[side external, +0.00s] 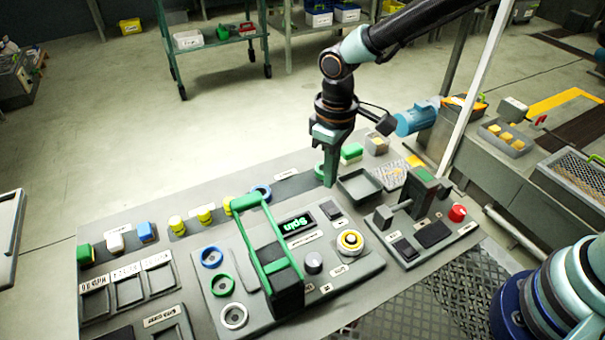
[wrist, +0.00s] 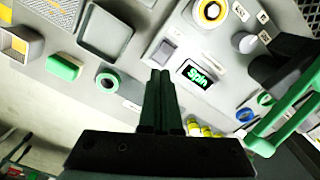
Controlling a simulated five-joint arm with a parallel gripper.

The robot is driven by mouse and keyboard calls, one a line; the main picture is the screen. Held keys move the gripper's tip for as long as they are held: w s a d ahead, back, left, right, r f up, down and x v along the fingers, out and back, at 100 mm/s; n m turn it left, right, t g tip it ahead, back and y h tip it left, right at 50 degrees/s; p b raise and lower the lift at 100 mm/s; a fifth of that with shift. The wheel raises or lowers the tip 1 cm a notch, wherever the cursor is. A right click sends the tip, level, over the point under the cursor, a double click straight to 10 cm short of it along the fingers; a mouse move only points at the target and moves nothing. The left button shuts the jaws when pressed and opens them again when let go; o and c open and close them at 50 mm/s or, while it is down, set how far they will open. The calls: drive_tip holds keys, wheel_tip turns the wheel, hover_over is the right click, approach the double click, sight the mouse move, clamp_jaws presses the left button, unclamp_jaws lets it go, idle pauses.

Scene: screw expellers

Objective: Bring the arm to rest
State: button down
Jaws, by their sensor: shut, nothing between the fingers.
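My gripper (side external: 328,180) points down over the back part of the grey control panel (side external: 190,262). Its green fingers are shut with nothing between them; the closed fingers also show in the wrist view (wrist: 162,78). It is beside the grey square tray (side external: 360,187) and behind the lit "Spin" display (side external: 296,224). The display shows in the wrist view (wrist: 195,77) to the right of the fingertips. I cannot tell whether the fingertips touch the panel.
A green bar handle (side external: 262,228) rises from the panel. A lever unit (side external: 408,206) and a red knob (side external: 457,213) stand at right. Yellow, blue and white knobs line the back edge. A blue cylinder (side external: 412,120) lies behind right. Open floor (side external: 110,130) lies beyond.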

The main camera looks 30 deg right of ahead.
drive_tip(key=shift+r, duration=0.55)
drive_tip(key=s+d+r+m+t, duration=0.2)
drive_tip(key=s+d+r+m, duration=0.1)
drive_tip(key=s+d+r, duration=0.2)
drive_tip(key=s+d+r+m+t, duration=0.3)
drive_tip(key=s+d+r, duration=0.2)
drive_tip(key=d+r, duration=0.5)
drive_tip(key=d, duration=0.3)
drive_tip(key=shift+d+t, duration=0.25)
drive_tip(key=shift+t, duration=0.05)
